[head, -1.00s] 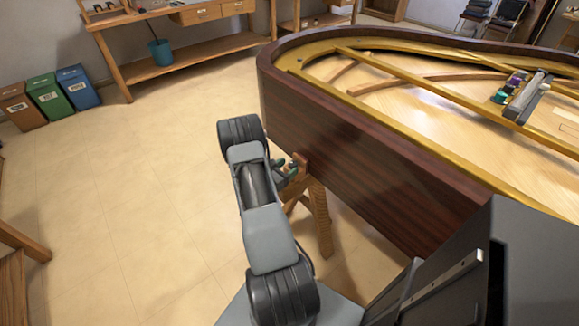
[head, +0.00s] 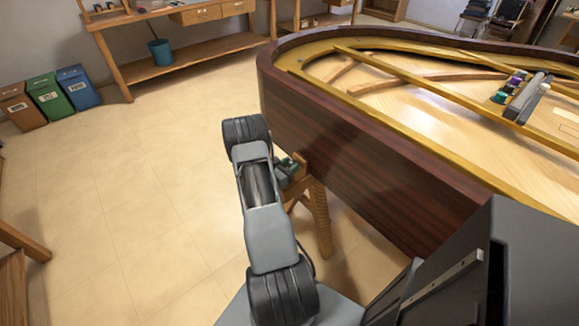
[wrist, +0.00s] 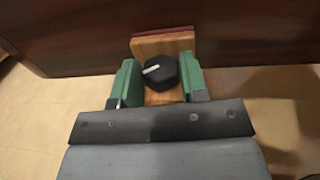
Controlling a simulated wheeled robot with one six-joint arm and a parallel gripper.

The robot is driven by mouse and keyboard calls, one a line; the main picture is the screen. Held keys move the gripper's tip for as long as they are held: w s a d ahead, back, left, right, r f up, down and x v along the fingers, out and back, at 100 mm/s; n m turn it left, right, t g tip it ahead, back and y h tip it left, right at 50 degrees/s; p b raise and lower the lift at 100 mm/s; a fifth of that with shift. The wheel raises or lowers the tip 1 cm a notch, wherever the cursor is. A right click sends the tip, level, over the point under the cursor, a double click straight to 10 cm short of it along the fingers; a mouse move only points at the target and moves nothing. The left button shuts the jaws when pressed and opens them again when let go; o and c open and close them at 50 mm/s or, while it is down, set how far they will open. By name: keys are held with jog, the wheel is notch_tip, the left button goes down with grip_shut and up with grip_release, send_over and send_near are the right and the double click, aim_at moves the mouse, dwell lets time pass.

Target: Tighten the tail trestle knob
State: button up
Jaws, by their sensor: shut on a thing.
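The tail trestle knob (wrist: 160,74) is a black, many-sided knob with a white pointer mark, seen in the wrist view. The mark points to the left. My gripper (wrist: 159,66) has green fingers on either side of the knob and is shut on it. The wooden trestle (head: 318,215) stands under the piano's curved side in the head view, and its top block (wrist: 165,42) shows behind the knob. In the head view my gripper (head: 288,169) is at the trestle's top, and my arm hides the knob.
The piano's dark wooden case (head: 340,150) rises right beside the trestle. A bar-shaped tool (head: 530,98) lies on the piano's frame. Coloured bins (head: 50,97) and a workbench (head: 185,55) stand at the back left. The floor left of my arm is clear.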

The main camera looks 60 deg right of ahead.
jog(key=shift+w+d+f+m+g+y+b, duration=0.1)
jog(key=shift+m+g+y+b, duration=0.1)
jog(key=shift+m+g+b, duration=0.25)
jog(key=shift+w+a+f+m+g+y+b, duration=0.1)
jog(key=shift+m+g+y+b, duration=0.15)
jog(key=shift+g+b, duration=0.35)
jog(key=shift+w+d+m+g+y+b, duration=0.15)
jog(key=shift+m+g+b, duration=0.2)
jog(key=shift+g, duration=0.3)
jog(key=shift+m+g+y+b, duration=0.6)
jog(key=shift+m+g, duration=0.35)
jog(key=shift+g, duration=0.15)
jog(key=shift+r+m+g+y, duration=0.25)
jog(key=shift+m+g+y, duration=0.05)
jog(key=shift+g, duration=0.2)
jog(key=o, duration=0.8)
jog(key=shift+o, duration=0.2)
jog(key=v, duration=1.3)
jog(key=shift+w+a, duration=0.25)
jog(key=shift+a, duration=0.1)
